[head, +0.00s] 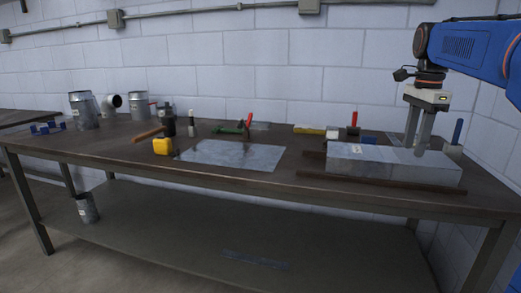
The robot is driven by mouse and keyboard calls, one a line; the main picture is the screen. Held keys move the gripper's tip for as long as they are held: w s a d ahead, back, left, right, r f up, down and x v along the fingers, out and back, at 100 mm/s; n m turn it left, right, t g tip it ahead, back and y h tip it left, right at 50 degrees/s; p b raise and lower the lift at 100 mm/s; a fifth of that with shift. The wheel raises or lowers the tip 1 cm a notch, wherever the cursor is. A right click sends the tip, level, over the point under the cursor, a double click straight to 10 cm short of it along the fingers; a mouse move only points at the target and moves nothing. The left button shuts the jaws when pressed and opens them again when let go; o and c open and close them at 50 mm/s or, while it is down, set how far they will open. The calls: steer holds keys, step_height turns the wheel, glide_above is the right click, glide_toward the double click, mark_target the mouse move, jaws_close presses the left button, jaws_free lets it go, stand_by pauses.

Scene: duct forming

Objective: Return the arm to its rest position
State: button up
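My arm comes in from the upper right, and my gripper (414,150) points down over the right part of a long grey sheet-metal duct piece (390,164). Its two fingers stand apart with a gap between them, and I see nothing held in the gap. The fingertips overlap the duct's top in the picture; whether they touch it I cannot tell. The duct lies on the right of the workbench (240,181), between two dark bars (370,189), and bears a small white label.
A flat metal sheet (232,155) lies mid-bench, with a yellow tape measure (162,146) and a hammer (148,134) to its left. Round duct pieces (84,110) stand at the back left. Red-handled snips (248,121) and other tools lie behind. The wall is close behind the bench.

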steer(key=s+a+f+n+t, duration=0.1)
steer(key=s+a+f+n, duration=0.3)
steer(key=s+f+n, duration=0.2)
steer(key=s+a+f+n+t, duration=0.1)
steer(key=s+a+f+n, duration=0.3)
steer(key=s+f, duration=0.7)
steer(key=s+a+f+n+t, duration=0.2)
steer(key=s+a+f+n, duration=0.2)
steer(key=s+f+n, duration=0.4)
steer(key=shift+s+a+f, duration=0.35)
steer(key=shift+s+f, duration=0.35)
steer(key=shift+s, duration=0.15)
